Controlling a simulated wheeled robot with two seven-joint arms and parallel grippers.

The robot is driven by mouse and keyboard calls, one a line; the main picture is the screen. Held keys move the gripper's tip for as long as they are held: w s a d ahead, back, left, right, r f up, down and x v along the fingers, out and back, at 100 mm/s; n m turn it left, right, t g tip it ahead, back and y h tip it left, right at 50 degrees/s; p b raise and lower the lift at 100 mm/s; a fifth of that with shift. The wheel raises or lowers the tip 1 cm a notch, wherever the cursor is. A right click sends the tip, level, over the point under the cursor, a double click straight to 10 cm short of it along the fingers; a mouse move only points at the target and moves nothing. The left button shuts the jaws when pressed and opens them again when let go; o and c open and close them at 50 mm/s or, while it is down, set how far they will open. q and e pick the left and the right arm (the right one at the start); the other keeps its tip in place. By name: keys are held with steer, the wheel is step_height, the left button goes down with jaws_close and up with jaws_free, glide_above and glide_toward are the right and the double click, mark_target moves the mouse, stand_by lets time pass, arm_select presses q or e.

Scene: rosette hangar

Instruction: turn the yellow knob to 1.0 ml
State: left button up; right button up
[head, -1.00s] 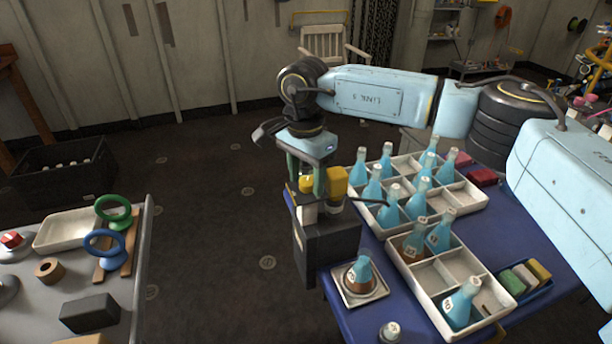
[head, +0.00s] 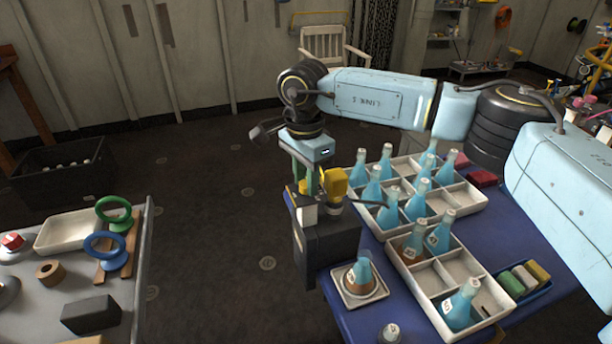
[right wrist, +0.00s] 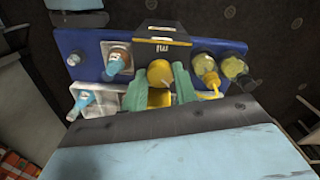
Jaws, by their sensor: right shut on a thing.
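The yellow knob (right wrist: 159,73) shows in the right wrist view on a dispenser, between the two green fingers of my right gripper (right wrist: 160,78). The fingers are shut on the knob from both sides. In the head view my right gripper (head: 306,184) points down onto the dispenser (head: 328,240), a dark box at the near left corner of the blue table, and mostly hides the knob. A dark panel marked "ml" (right wrist: 162,47) lies just beyond the knob in the right wrist view; I cannot read a setting there. My left gripper is not in view.
A flask (head: 360,276) stands on a square white tray beside the dispenser. Divided white crates (head: 432,272) with several blue flasks fill much of the blue table (head: 350,318). A grey table (head: 140,290) with rings stands at the left, with open floor between.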

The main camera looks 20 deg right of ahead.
steer(key=m, duration=0.3)
steer(key=shift+r+p, duration=0.1)
steer(key=shift+p, duration=0.2)
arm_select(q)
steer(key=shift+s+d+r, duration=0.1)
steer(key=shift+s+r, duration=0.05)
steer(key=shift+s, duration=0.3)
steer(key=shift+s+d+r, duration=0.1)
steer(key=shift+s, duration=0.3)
arm_select(e)
steer(key=shift+m, duration=1.3)
steer(key=shift+w, duration=0.1)
steer(key=o, duration=1)
steer(key=shift+c, duration=0.2)
arm_select(q)
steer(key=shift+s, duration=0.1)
steer(key=shift+p, duration=0.3)
